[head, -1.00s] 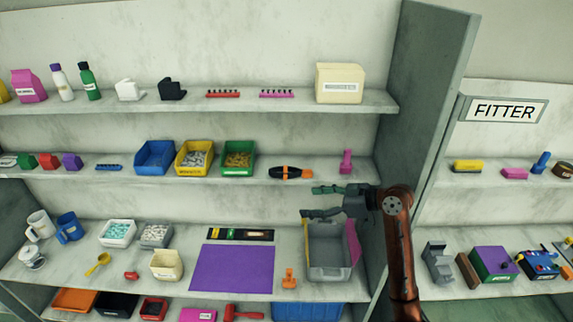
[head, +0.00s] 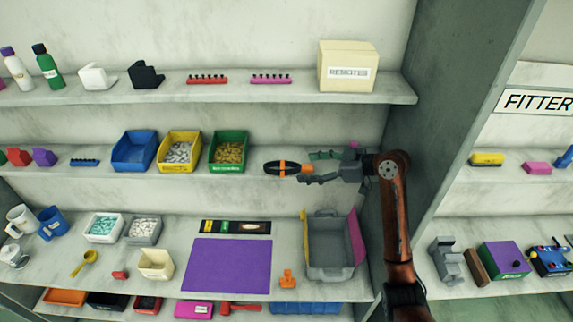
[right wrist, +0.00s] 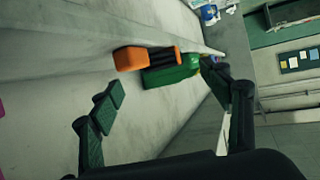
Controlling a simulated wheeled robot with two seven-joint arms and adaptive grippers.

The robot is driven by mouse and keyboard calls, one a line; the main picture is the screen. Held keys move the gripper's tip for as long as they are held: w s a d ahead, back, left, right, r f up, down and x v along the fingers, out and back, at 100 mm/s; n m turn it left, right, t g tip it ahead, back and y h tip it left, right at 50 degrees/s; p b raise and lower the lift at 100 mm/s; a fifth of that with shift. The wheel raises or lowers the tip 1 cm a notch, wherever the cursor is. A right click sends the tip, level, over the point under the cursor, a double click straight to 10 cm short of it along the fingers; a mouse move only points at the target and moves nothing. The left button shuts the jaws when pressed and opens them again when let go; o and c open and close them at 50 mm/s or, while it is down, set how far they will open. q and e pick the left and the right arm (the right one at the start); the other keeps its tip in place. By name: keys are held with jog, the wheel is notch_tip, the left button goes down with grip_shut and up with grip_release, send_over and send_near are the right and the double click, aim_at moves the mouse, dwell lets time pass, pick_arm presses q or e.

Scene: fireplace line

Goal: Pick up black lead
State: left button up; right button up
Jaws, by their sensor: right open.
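The black lead (head: 270,168), a dark coil with an orange band, lies on the middle shelf right of the green bin. In the right wrist view its orange band (right wrist: 130,58) and black part (right wrist: 163,56) show ahead of the jaws, in front of the green bin. My right gripper (head: 310,168) is open, with its fingers pointing left at the lead's right end. In the right wrist view the jaws (right wrist: 162,88) are apart with nothing between the fingertips; whether a finger touches the lead I cannot tell. My left gripper is not in view.
Green (head: 229,153), yellow (head: 179,152) and blue (head: 134,152) bins stand left of the lead. A pink item (head: 354,145) is partly hidden behind my gripper. A grey bin (head: 330,271) stands below. The upper shelf edge (head: 250,96) runs above, and the upright panel stands right.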

aim_at(293, 168)
jog(key=p+x, duration=0.1)
jog(key=x, duration=0.6)
jog(key=shift+s+a+r, duration=0.1)
jog(key=shift+a, duration=0.2)
jog(key=shift+d, duration=0.1)
jog(key=shift+c, duration=0.3)
jog(key=c, duration=1.3)
